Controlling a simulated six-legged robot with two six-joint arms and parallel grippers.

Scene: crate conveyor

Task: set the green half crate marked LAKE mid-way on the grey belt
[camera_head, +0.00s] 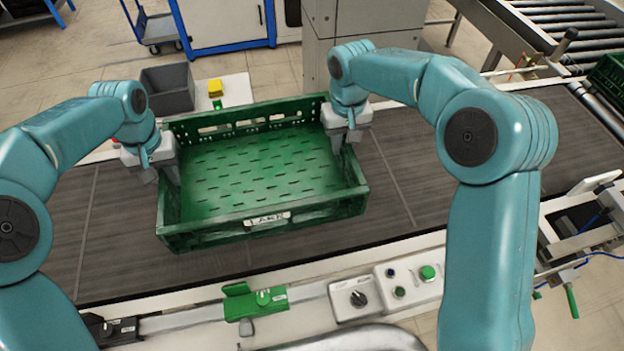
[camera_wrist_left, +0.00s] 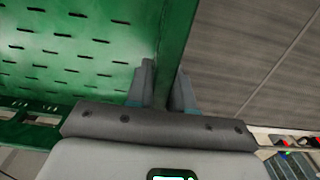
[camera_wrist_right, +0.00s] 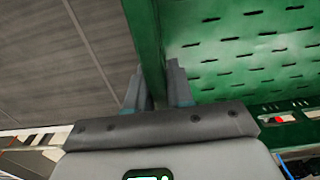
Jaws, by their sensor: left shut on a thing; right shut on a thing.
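The green half crate (camera_head: 262,222) is empty, with a slotted floor and a white label on its near wall that seems to read LAKE. It is over the grey belt (camera_head: 420,150); I cannot tell whether it touches the belt. My left gripper (camera_head: 168,172) is shut on the crate's left wall, and that wall runs between its fingers in the left wrist view (camera_wrist_left: 168,60). My right gripper (camera_head: 340,138) is shut on the right wall, which passes between its fingers in the right wrist view (camera_wrist_right: 148,50).
A control rail along the near side carries a green bracket (camera_head: 252,303) and a box with a green button (camera_head: 428,272). Another green crate (camera_head: 608,75) is at the far right by rollers. Belt is bare either side.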

